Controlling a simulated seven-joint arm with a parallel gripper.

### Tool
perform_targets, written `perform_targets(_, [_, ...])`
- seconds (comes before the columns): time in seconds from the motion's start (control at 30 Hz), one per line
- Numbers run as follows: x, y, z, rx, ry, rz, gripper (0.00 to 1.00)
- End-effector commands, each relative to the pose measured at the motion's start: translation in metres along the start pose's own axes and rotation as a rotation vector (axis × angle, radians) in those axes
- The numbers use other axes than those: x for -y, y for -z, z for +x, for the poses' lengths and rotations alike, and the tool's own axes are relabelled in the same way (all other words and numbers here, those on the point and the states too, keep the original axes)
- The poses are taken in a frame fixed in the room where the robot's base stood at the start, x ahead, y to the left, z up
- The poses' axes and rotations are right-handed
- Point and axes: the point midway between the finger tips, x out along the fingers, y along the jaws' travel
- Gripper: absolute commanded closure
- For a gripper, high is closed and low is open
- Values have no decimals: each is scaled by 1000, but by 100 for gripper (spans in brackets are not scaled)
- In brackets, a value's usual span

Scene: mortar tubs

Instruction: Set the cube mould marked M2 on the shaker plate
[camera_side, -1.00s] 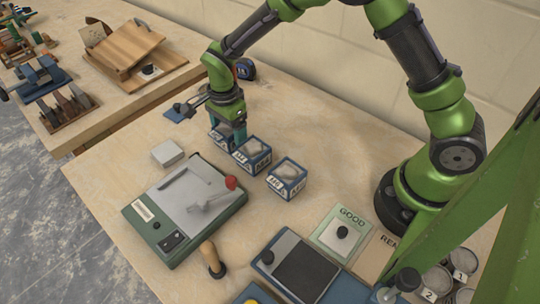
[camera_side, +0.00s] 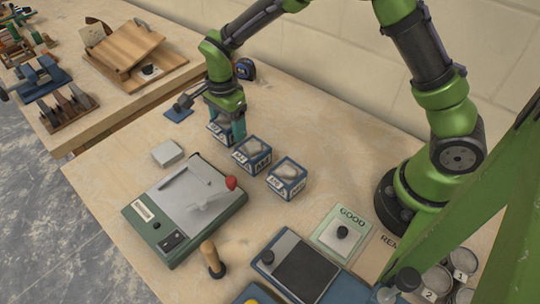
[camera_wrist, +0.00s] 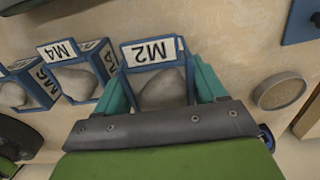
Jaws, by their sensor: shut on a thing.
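The cube mould marked M2 (camera_wrist: 158,54) is a blue-edged open box with a white label and a grey lumpy filling. It sits between the two teal fingers of my gripper (camera_wrist: 163,92) in the wrist view. In the side view my gripper (camera_side: 228,124) points down, shut on the mould (camera_side: 214,129), which is partly hidden behind a finger. The mould looks slightly raised, but its gap to the table is hard to see. The likely shaker is a green machine with a grey plate (camera_side: 190,188) and red-knobbed lever, nearer the camera; the plate holds no mould.
Mould M4 (camera_wrist: 78,82) and mould M6 (camera_wrist: 30,88) stand beside the held one; they also form a row in the side view. A small grey block (camera_side: 167,153) lies behind the machine. A wooden-handled tool (camera_side: 212,258) stands in front.

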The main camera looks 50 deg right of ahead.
Motion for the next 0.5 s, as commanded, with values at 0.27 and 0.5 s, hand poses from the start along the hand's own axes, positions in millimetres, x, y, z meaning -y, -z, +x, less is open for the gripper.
perform_targets(0.27, [1, -1, -57, 2, 8, -1, 82])
perform_targets(0.5, [0, 0, -76, 0, 3, -121, 82])
